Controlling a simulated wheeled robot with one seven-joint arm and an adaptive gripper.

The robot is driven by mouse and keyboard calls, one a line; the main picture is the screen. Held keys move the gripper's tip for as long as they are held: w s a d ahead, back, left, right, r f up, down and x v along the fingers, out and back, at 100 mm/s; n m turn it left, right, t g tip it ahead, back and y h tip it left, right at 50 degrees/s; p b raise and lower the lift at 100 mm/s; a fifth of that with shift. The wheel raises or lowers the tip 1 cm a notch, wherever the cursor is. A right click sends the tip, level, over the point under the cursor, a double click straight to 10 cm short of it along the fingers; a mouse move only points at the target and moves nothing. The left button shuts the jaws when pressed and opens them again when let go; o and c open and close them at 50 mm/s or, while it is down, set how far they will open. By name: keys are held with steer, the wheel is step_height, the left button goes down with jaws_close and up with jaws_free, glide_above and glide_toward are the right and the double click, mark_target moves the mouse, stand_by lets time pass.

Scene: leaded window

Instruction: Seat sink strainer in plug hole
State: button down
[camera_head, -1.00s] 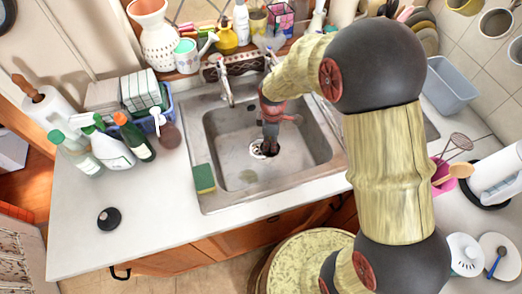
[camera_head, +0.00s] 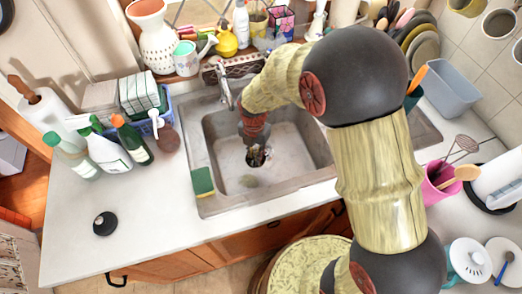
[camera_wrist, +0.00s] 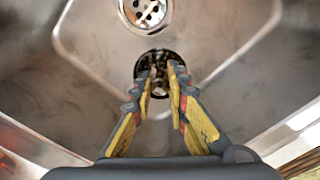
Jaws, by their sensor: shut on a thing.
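My gripper (camera_head: 257,157) reaches down into the metal sink (camera_head: 222,172). In the wrist view my gripper (camera_wrist: 160,76) has its yellow-and-grey fingers closed on a small dark round strainer (camera_wrist: 158,58), partly hidden by the fingertips. The plug hole (camera_wrist: 147,12), a bright ring with dark holes inside, shows at the top edge of the wrist view. It lies beyond the strainer, apart from it in the picture, and is cut off by the frame. In the head view my gripper largely hides the strainer and the plug hole. The height of the strainer above the sink floor is hard to tell.
The tap (camera_head: 226,93) stands at the sink's back edge. A green-yellow sponge (camera_head: 203,182) lies on the left rim. Bottles (camera_head: 106,150) stand further left, and a black round object (camera_head: 105,223) lies on the counter. A pink cup (camera_head: 436,184) stands right of my arm.

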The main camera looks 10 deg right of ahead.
steer(key=w+d+f, duration=0.1)
steer(key=w+f, duration=0.1)
steer(key=w+d+f+b, duration=0.1)
steer(key=w+f, duration=0.1)
steer(key=w, duration=0.1)
steer(key=w+f+b, duration=0.1)
steer(key=w+f, duration=0.1)
steer(key=w, duration=0.1)
steer(key=shift+d+f, duration=0.4)
steer(key=shift+w+d+f+b, duration=0.15)
steer(key=shift+w+f+b, duration=0.25)
steer(key=shift+w+f, duration=0.15)
steer(key=shift+f+b, duration=0.65)
steer(key=shift+f, duration=0.95)
steer(key=shift+f, duration=0.1)
steer(key=c, duration=1.8)
jaws_free()
steer(key=shift+o, duration=0.3)
